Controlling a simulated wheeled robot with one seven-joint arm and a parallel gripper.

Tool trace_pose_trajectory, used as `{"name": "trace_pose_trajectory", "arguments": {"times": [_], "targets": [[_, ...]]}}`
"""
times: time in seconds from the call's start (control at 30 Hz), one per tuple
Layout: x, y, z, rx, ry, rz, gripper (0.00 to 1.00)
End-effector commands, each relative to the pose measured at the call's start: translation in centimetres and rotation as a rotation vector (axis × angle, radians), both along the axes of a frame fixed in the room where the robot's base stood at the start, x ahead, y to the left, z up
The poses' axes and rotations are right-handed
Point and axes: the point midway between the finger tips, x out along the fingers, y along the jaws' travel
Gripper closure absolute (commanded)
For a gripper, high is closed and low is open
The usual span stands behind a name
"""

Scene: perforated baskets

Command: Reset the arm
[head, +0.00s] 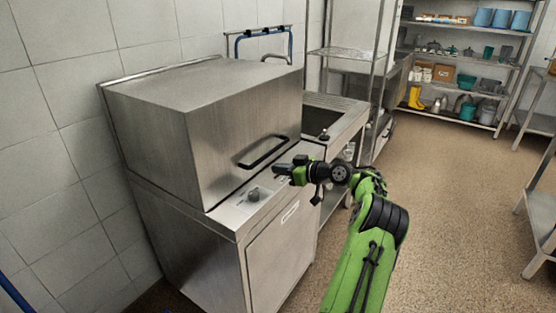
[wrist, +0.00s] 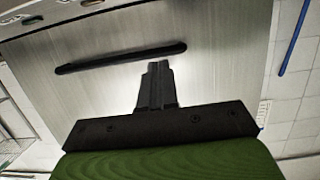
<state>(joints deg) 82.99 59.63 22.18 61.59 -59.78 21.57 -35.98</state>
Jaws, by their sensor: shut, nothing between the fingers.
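My gripper (head: 284,169) is at the end of my green arm, in front of the stainless steel hood machine (head: 150,130) in the head view. It points left toward the machine's front, just below the black bar handle (head: 262,152). In the wrist view my gripper (wrist: 158,68) is shut with its fingers together and nothing between them. The black handle (wrist: 120,58) lies across the steel hood front just beyond the fingertips there. I cannot tell the exact gap between fingertips and handle, but no grip on it shows.
A control panel with a knob (head: 253,195) is under the hood front. A steel sink counter (head: 335,115) adjoins behind it. Shelves (head: 465,60) with bins and bottles stand at the back right. A steel table (head: 540,215) is at the right edge. The brown floor between is clear.

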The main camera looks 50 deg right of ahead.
Motion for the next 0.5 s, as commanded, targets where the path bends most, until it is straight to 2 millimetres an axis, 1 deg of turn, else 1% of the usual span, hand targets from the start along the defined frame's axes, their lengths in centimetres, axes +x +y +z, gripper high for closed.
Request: {"name": "trace_pose_trajectory", "arguments": {"times": [0.4,0.5], "targets": [[-6.9,-0.6,-1.2,-0.001,-0.003,0.000,1.00],[-7.7,-0.6,-1.4,-0.002,-0.004,0.004,1.00]]}}
